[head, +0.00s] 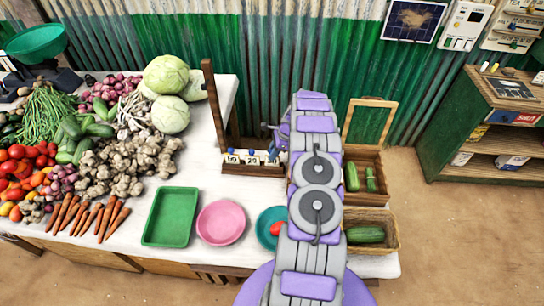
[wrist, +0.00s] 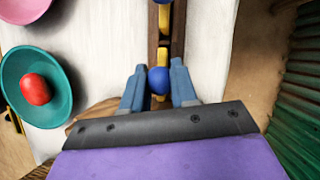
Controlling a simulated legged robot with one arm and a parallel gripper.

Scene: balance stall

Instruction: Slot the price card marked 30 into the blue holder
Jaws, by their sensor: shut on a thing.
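A wooden rack (head: 240,170) stands at the back of the white table and holds a row of small white price cards. Cards marked 10 (head: 232,158) and 20 (head: 252,158) can be read. My gripper (wrist: 158,68) is over this rack, mostly hidden behind my arm in the head view. In the wrist view its fingers are shut on a blue round knob (wrist: 158,82), with a yellow piece (wrist: 163,56) just beyond it. The number on the card under the knob cannot be read. I cannot make out the blue holder for certain.
A tall wooden post (head: 213,105) rises at the rack's left. A green tray (head: 168,240), pink bowl (head: 220,238) and teal bowl (head: 262,228) with a red tomato stand in front. Cucumber crates (head: 379,157) are to the right, a heap of vegetables to the left.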

